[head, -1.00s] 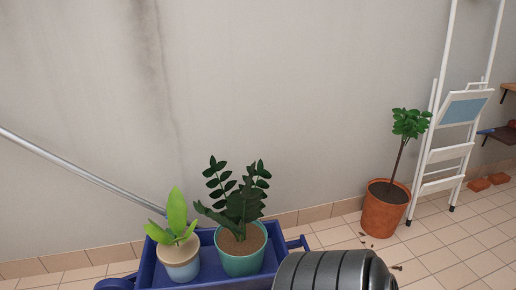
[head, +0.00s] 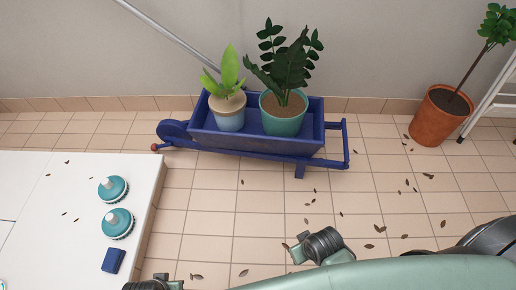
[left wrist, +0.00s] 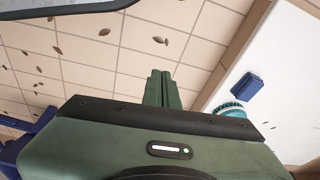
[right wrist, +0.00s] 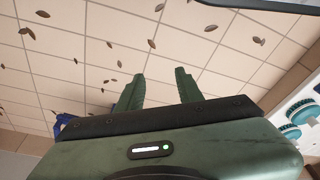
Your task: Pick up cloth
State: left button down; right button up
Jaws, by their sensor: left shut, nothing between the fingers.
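A small dark-blue rectangular item (head: 113,260), which could be the folded cloth, lies on the white tabletop at the lower left of the head view. It also shows in the left wrist view (left wrist: 247,86), to the right of my left gripper (left wrist: 163,90) and apart from it. The left fingers are together and hold nothing. My right gripper (right wrist: 158,92) has its fingers apart and empty, above the tiled floor. In the head view my arm parts cross the bottom, and I cannot make out the fingertips.
Two teal round brushes (head: 117,223) stand on the white table (head: 40,215) beside the blue item. A blue wheelbarrow planter (head: 255,142) with two potted plants is by the wall. A terracotta pot (head: 436,116) is at the right. Tiled floor with scattered dry leaves lies between.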

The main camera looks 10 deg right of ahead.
aim_at(114, 257)
jog(key=k+j, duration=0.4)
jog(key=k, duration=0.2)
jog(key=u, duration=1.05)
jog(key=i, duration=0.05)
